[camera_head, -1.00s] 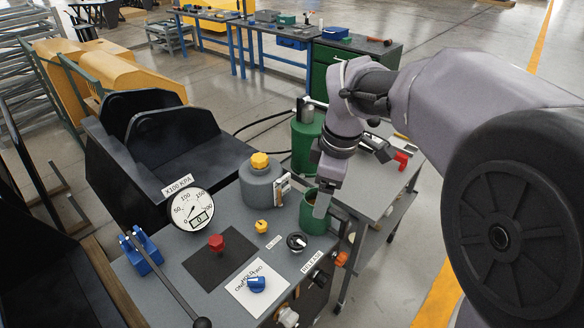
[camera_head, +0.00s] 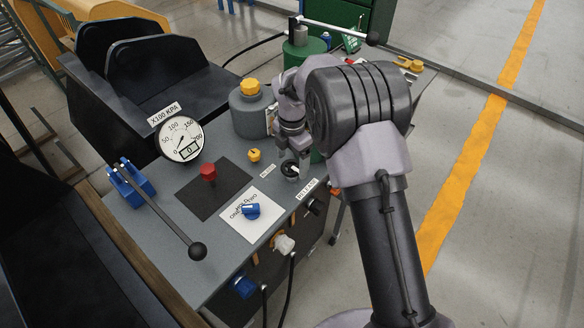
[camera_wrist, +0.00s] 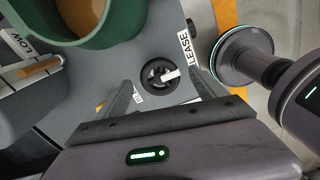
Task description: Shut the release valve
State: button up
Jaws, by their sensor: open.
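The release valve (camera_head: 289,170) is a round black knob with a pale lever on top, set in the grey bench panel beside the RELEASE label (camera_head: 308,189). In the wrist view the valve (camera_wrist: 159,80) sits centrally between the fingers, with its pale lever pointing right and slightly up. My gripper (camera_head: 298,158) is over the valve, pointing down, and partly hides it in the head view. Its two fingers in the wrist view (camera_wrist: 163,92) are spread apart with nothing between them at their own height. I cannot tell whether they touch the knob.
A grey canister with a yellow cap (camera_head: 250,87), a yellow knob (camera_head: 254,155), a red knob (camera_head: 208,173), a blue selector (camera_head: 251,211), a gauge (camera_head: 182,139) and a long black-knobbed lever (camera_head: 197,251) are on the bench.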

jog(key=shift+f, duration=0.6)
jog(key=c, duration=1.4)
